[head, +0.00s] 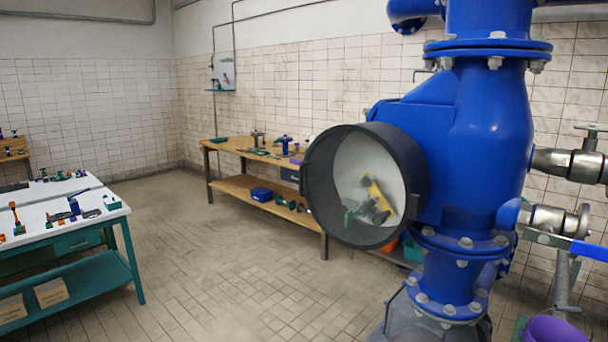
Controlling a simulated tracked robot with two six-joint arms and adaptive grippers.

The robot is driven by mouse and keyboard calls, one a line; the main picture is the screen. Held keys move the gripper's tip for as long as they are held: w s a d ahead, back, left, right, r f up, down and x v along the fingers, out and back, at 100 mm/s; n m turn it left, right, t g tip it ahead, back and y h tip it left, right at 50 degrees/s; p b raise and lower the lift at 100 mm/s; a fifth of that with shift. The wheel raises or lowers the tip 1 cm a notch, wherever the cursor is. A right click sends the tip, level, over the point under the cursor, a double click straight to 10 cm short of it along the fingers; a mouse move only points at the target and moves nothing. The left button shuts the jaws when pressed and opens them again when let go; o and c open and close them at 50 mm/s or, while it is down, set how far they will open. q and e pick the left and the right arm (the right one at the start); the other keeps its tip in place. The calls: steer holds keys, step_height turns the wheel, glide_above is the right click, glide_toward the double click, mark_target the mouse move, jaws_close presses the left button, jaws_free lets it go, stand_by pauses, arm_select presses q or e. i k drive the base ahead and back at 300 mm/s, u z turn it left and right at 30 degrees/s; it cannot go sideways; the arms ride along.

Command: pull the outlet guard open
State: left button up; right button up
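The outlet guard looks to be the dark round ring (412,165) on the side of the large blue pump body (480,130). A small dark tab (303,178) sticks out at the ring's left edge. Inside the ring is a pale round interior (350,160) with a yellow piece (377,196) and some green and dark pieces low in it. I cannot tell whether a clear cover lies across the opening. Neither of my grippers shows in the head view.
A wooden workbench (232,147) with parts stands behind the ring. A teal-framed table (128,262) with tools stands at left. Steel valves (570,163) and a purple bucket (553,330) are at right. The tiled floor (220,270) between the tables and pump is clear.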

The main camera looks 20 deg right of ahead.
mark_target(412, 200)
steer(key=z, duration=0.05)
steer(key=i, duration=0.9)
steer(key=u, duration=0.05)
